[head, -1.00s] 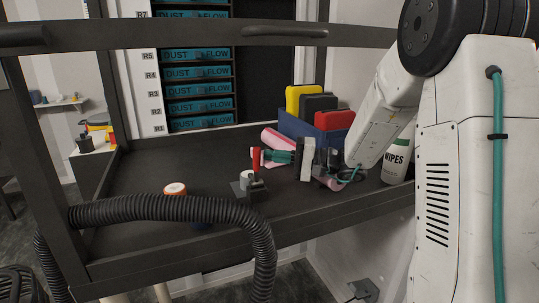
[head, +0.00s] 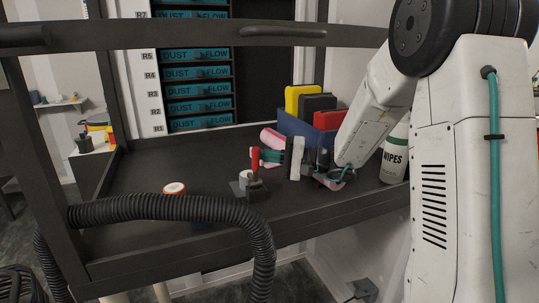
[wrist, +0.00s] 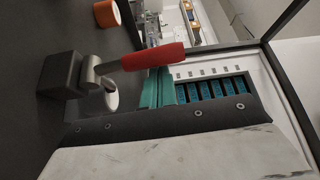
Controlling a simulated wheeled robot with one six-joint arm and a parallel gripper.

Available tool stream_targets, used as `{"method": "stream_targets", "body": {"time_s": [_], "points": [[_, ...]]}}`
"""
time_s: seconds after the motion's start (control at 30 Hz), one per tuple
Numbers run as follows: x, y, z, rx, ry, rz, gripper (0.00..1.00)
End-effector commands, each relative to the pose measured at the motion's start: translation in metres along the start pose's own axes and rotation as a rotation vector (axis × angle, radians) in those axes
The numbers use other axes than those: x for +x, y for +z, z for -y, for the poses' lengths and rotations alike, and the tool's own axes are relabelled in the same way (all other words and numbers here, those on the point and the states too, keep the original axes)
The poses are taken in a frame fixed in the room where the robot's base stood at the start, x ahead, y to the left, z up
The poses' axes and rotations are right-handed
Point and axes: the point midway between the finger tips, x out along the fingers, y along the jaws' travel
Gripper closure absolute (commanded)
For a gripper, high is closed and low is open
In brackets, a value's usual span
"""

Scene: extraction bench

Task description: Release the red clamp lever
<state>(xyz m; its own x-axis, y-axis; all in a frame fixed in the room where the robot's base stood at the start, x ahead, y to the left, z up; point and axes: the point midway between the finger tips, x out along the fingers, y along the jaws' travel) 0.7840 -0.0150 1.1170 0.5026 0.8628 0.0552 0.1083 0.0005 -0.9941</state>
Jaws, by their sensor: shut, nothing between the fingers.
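The red clamp lever (head: 254,160) stands upright on its dark clamp base (head: 256,189) on the black bench top. In the wrist view the red lever (wrist: 152,57) runs from a metal pivot joined to the dark base (wrist: 60,75). My gripper (head: 263,156) is shut and empty, with teal fingers pointing left at the lever's upper part. In the wrist view the teal fingers of my gripper (wrist: 157,80) lie right beside the lever, their tips partly hidden by it. Whether they touch it, I cannot tell.
A pale round piece (head: 245,178) is next to the clamp. A blue bin (head: 291,124) with coloured boxes, a pink roll (head: 271,139) and a wipes tub (head: 395,158) lie behind or right. A black hose (head: 170,208) crosses the front edge.

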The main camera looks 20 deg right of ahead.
Motion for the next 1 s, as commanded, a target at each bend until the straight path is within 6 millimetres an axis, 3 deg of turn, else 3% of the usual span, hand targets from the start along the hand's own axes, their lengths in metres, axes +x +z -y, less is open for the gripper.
{"method": "stream_targets", "body": {"time_s": [0.47, 1.0], "points": [[-0.004, 0.004, 0.0, 0.0, 0.0, 0.001, 1.0], [-0.025, 0.032, -0.009, 0.002, 0.002, -0.005, 1.0]]}}
